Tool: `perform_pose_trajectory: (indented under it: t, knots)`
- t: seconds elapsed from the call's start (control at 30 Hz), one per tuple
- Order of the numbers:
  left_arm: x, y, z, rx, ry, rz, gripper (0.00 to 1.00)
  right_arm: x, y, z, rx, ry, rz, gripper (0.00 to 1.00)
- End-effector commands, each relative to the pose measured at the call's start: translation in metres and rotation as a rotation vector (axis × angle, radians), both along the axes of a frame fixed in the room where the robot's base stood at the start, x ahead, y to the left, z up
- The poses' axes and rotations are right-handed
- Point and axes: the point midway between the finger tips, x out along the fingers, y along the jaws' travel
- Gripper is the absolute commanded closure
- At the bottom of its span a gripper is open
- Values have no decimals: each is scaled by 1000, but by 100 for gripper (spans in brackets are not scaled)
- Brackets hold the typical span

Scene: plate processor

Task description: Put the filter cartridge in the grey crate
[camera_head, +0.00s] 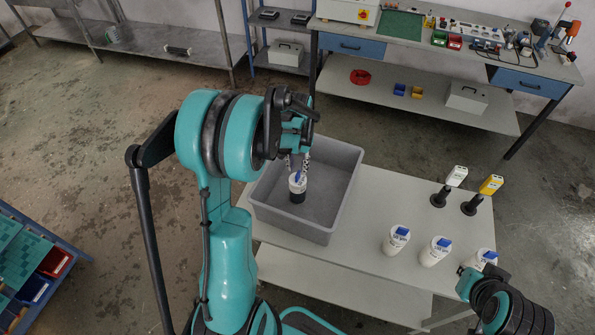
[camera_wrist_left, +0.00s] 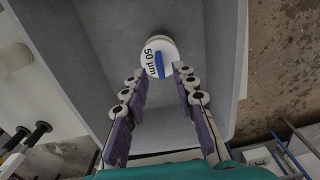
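The grey crate (camera_head: 345,165) stands on the left part of the light table. A filter cartridge (camera_head: 298,184) with a white top, blue handle and dark lower part is upright inside it. In the left wrist view its top (camera_wrist_left: 151,58) reads "50 µm". My left gripper (camera_head: 300,160) points down into the crate directly above the cartridge. Its fingers (camera_wrist_left: 159,75) are apart, with the tips close to either side of the white top; contact is unclear. My right gripper (camera_head: 470,284) is at the lower right, and its fingers are not clearly visible.
Several white containers with blue tops, including one at the left (camera_head: 396,241), stand on the table (camera_head: 375,205) right of the crate. Behind them are two black stands (camera_head: 440,197) with a white and a yellow piece above. A workbench (camera_head: 400,28) stands at the back.

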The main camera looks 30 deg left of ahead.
Motion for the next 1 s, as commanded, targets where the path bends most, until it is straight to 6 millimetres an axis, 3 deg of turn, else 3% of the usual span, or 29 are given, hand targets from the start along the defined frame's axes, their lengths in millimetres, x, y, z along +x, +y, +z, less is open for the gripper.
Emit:
perform_pose_trajectory:
  t: [0.03, 0.2, 0.53, 0.67, 0.8, 1.0]
  knots:
    - [-1, 0, 15, 0, 0, 0, 72, 0, 0, 5, 0, 0, 0, 100]
    - [0, 0, 48, 0, 0, 0, 72, 0, 0, 11, 0, 0, 0, 100]
    - [-7, -10, 85, 8, -28, -9, 72, 0, 0, 14, 0, 0, 0, 100]
    - [-24, -37, 111, 29, -110, -31, 72, 0, 0, 14, 0, 0, 0, 100]
    - [-54, -72, 139, 52, -234, -62, 72, 0, 0, 14, 0, 0, 0, 100]
    - [-101, -114, 158, 62, -416, -101, 72, 0, 0, 14, 0, 0, 0, 100]
